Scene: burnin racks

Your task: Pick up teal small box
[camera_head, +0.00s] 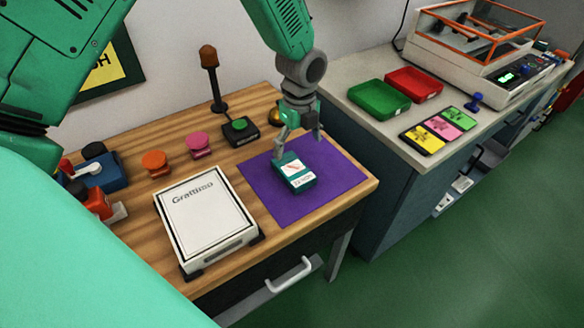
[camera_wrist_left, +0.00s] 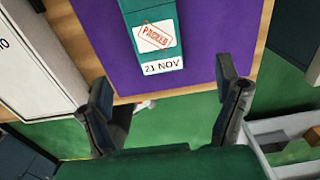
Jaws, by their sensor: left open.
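The teal small box (camera_head: 293,174) lies on a purple mat (camera_head: 345,176) on the wooden table, with a white label on its top. In the left wrist view the box (camera_wrist_left: 142,14) shows a red stamp and the text "21 NOV". My left gripper (camera_head: 299,142) points down just above and behind the box, fingers spread, nothing between them. In the left wrist view the open fingers (camera_wrist_left: 164,80) stand apart, with the box ahead of them, past the tips. My right gripper is in neither view.
A white "Grattino" box (camera_head: 205,215) stands left of the mat. Behind are a green button (camera_head: 240,125), an amber-topped post (camera_head: 209,60), and pink (camera_head: 199,143) and orange (camera_head: 155,162) knobs. A side counter (camera_head: 372,115) holds green (camera_head: 379,99) and red (camera_head: 413,84) trays.

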